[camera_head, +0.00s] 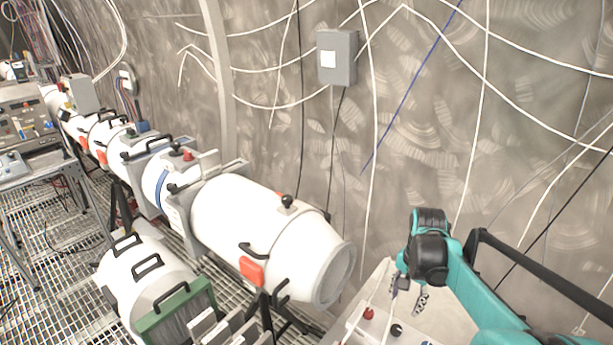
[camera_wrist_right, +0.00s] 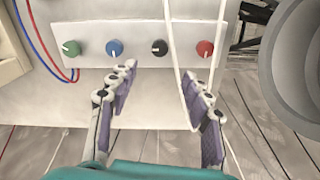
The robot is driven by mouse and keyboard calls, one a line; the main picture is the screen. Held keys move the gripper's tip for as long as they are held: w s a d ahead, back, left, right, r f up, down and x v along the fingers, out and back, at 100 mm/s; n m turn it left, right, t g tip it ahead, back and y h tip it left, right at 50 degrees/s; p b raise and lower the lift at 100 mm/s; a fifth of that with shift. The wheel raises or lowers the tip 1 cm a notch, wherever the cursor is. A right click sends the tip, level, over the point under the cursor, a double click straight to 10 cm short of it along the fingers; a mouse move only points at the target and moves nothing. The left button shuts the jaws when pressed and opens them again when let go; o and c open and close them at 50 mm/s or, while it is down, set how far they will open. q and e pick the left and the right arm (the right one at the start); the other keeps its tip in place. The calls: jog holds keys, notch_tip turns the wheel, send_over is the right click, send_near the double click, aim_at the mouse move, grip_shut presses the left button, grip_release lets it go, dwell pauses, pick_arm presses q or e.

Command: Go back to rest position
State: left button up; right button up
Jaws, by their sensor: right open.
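My right gripper (camera_head: 408,292) hangs at the lower right of the head view, at the end of a teal and black arm, over a light panel box (camera_head: 345,330). In the right wrist view my right gripper (camera_wrist_right: 160,98) has its two fingers spread apart with nothing between them. Beyond the fingertips is a white panel (camera_wrist_right: 90,30) with a green knob (camera_wrist_right: 71,48), a blue knob (camera_wrist_right: 114,48), a black knob (camera_wrist_right: 159,47) and a red knob (camera_wrist_right: 205,48). The fingers appear apart from the knobs. My left gripper is not in view.
White beam pipes (camera_head: 250,225) run along the wall, with a pipe end close left of my right arm. A grey wall box (camera_head: 338,57) and loose cables hang above. A white cable (camera_wrist_right: 180,75) crosses the panel by the right finger. A steel grating floor (camera_head: 55,235) lies left.

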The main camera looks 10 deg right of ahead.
jog(key=s+a+r+n+t, duration=0.1)
jog(key=s+a+n+t, duration=0.2)
jog(key=a, duration=0.6)
jog(key=s+a+r+n+t, duration=0.1)
jog(key=s+a+n+t, duration=0.3)
jog(key=a+n, duration=0.5)
jog(key=s+a, duration=0.1)
jog(key=s, duration=0.1)
jog(key=shift+s+n, duration=0.3)
jog(key=shift+s, duration=0.1)
